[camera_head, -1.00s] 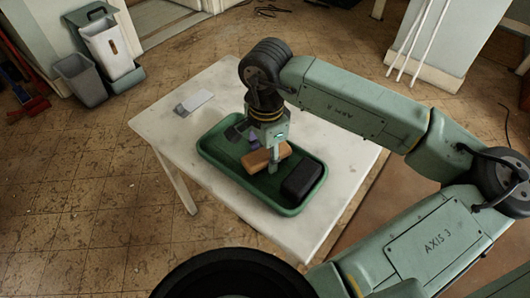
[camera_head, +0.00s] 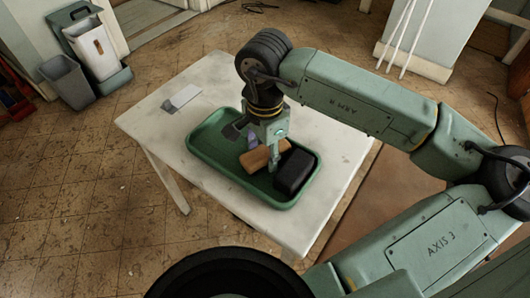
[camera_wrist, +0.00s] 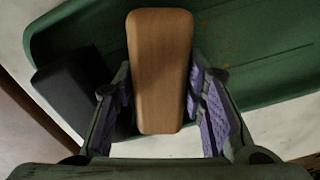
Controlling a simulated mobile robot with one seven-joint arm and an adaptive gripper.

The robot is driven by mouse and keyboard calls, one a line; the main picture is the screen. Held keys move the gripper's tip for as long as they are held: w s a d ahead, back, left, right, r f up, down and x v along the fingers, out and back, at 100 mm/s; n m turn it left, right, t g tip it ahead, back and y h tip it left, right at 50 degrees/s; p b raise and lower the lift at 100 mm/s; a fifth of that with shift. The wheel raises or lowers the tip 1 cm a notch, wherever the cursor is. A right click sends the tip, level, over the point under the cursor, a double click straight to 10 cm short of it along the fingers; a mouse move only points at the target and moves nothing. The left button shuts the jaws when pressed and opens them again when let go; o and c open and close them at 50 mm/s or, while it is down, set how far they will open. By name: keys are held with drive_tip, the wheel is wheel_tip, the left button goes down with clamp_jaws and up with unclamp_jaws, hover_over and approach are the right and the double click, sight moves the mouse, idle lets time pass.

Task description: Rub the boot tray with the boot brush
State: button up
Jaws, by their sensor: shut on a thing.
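The boot tray (camera_head: 207,142) is a shallow green tray with a raised rim on the white table. My gripper (camera_head: 273,152) is low inside the tray, shut on the boot brush (camera_head: 254,160), a wooden block. In the wrist view the brush (camera_wrist: 160,60) sits between the purple-padded fingers, over the tray (camera_wrist: 270,75). Its underside is hidden, so I cannot tell whether it touches the tray floor. Small reddish-brown specks show on the tray floor in the wrist view.
A black block (camera_head: 295,172) lies in the tray's right end, close beside the brush. A small whitish flat item (camera_head: 184,96) lies on the table (camera_head: 160,125) behind the tray. The table's front left is clear. Bins (camera_head: 68,82) stand at far left.

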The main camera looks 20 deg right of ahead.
drive_tip(key=shift+w, duration=0.1)
drive_tip(key=shift+w+a+b, duration=0.35)
drive_tip(key=shift+w+a, duration=0.25)
drive_tip(key=shift+w, duration=0.25)
drive_tip(key=shift+w, duration=0.1)
drive_tip(key=shift+w+a+b, duration=0.45)
drive_tip(key=shift+w+a, duration=0.15)
drive_tip(key=shift+w, duration=0.2)
drive_tip(key=shift+r+p, duration=1.35)
drive_tip(key=shift+r, duration=1.7)
